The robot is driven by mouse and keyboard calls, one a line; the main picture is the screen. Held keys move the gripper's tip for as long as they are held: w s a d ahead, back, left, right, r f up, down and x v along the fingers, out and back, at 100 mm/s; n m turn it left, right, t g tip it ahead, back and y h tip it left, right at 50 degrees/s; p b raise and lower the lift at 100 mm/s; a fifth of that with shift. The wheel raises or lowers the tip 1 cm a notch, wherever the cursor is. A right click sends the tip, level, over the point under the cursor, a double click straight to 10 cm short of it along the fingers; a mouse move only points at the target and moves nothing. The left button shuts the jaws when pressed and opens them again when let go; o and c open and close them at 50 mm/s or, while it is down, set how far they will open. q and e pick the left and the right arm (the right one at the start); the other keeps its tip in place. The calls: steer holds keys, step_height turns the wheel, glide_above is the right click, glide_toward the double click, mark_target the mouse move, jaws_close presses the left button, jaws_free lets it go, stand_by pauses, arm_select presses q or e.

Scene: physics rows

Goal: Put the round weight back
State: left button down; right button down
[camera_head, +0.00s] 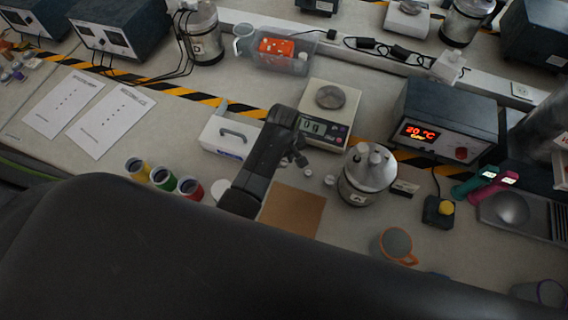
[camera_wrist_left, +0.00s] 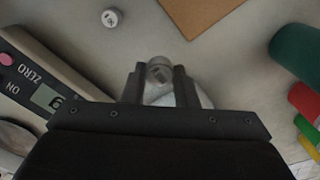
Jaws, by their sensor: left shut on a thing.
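My left gripper (camera_head: 299,157) is low over the bench, between the white handled box and the electronic scale (camera_head: 318,128). In the left wrist view its fingers (camera_wrist_left: 160,84) are shut on a small round metal weight (camera_wrist_left: 159,70). Whether the weight touches the bench, I cannot tell. Another small round weight (camera_head: 329,180) stands on the bench in front of the scale; it also shows in the left wrist view (camera_wrist_left: 111,17). The scale has a round metal pan (camera_head: 330,97) and a lit display, partly cut off in the wrist view. My right gripper is not in view.
A brown board (camera_head: 293,211) lies in front of the gripper. A metal vessel (camera_head: 368,176) stands to its right, an orange-handled mug (camera_head: 394,245) nearer. The white handled box (camera_head: 229,136) and yellow, green and red containers (camera_head: 163,179) are on the left. My dark arm hides the near bench.

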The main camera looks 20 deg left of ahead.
mark_target(284, 160)
arm_select(q)
steer(key=shift+f, duration=0.65)
step_height(284, 160, down, 4)
steer(key=shift+w+a+r, duration=0.1)
steer(key=shift+r, duration=0.05)
steer(key=shift+f, duration=0.3)
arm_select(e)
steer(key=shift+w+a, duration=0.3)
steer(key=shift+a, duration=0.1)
arm_select(q)
steer(key=c, duration=1.1)
jaws_free()
steer(key=shift+c, duration=0.2)
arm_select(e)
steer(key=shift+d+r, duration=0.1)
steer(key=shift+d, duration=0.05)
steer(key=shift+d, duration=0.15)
arm_select(q)
steer(key=shift+r, duration=0.6)
step_height(284, 160, up, 11)
steer(key=shift+r, duration=0.1)
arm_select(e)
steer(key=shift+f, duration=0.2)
